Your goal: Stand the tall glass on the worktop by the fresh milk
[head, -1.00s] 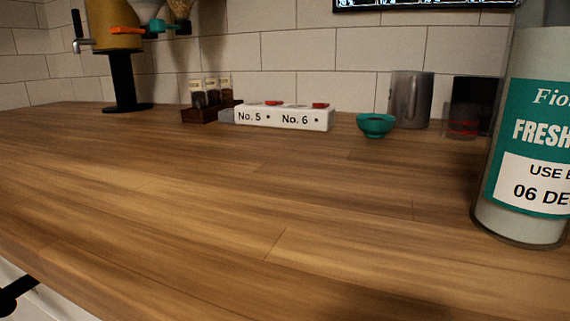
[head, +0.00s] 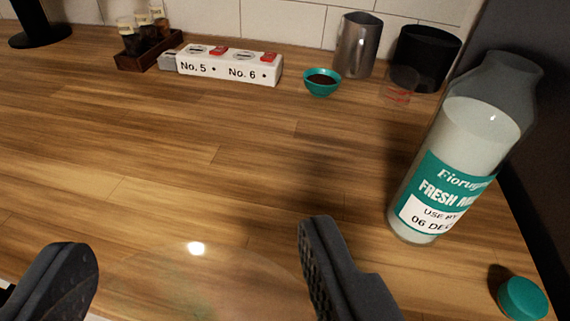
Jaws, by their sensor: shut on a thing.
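My gripper (head: 195,245) shows at the bottom of the head view, its two dark fingers apart on either side of a clear, faint, rounded shape, the tall glass (head: 200,285). The gripper is shut on it. A bright highlight lies near the glass's far edge, and its lower part is out of view. I cannot tell whether it touches the worktop. The fresh milk (head: 447,192) is a clear bottle with a teal and white label, standing upright to the right of my gripper, apart from it. The wooden worktop (head: 150,150) spreads under everything.
A teal lid (head: 522,298) lies at the lower right. At the back are a white No. 5/No. 6 block (head: 228,70), a teal bowl (head: 322,84), a metal jug (head: 357,45), a black container (head: 427,58) and a small clear cup (head: 400,88). The middle worktop is clear.

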